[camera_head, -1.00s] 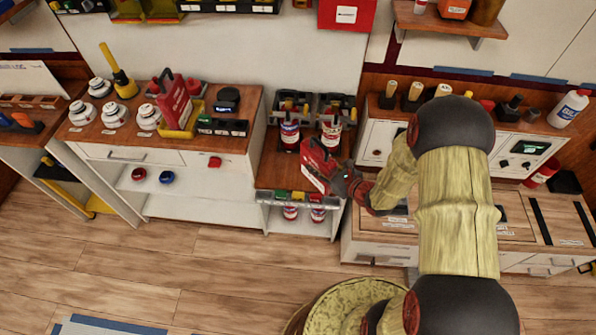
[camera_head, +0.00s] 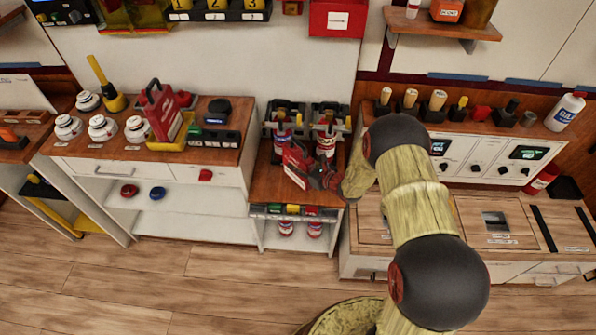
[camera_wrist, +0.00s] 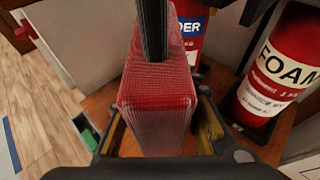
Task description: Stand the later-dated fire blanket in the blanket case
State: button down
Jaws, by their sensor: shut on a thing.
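My gripper (camera_head: 318,178) is shut on a red pack (camera_head: 297,165) with a pale label, apparently a fire blanket. The pack is tilted in the head view, in front of two red extinguishers over the low middle cabinet. In the wrist view the pack (camera_wrist: 157,105) sits between my fingers, with a black strap above it. Its date cannot be read. A second red pack (camera_head: 162,113) with a black handle stands in a yellow holder (camera_head: 172,140) on the left counter. I cannot tell which container is the blanket case.
A "FOAM" extinguisher (camera_wrist: 278,75) is close right of the held pack; another extinguisher (camera_wrist: 190,35), lettered "DER", is behind it. Coloured blocks (camera_head: 292,210) line the cabinet's front edge. A red labelled box (camera_head: 338,18) is on the wall. White round items (camera_head: 102,128) stand on the left counter.

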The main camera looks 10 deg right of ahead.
jog(key=shift+w+f, duration=0.25)
jog(key=shift+w, duration=0.05)
jog(key=shift+f+b, duration=0.55)
jog(key=shift+f, duration=0.9)
jog(key=shift+f, duration=0.1)
jog(key=c, duration=1.3)
grip_release()
jog(key=shift+s+f, duration=0.1)
jog(key=shift+c, duration=0.2)
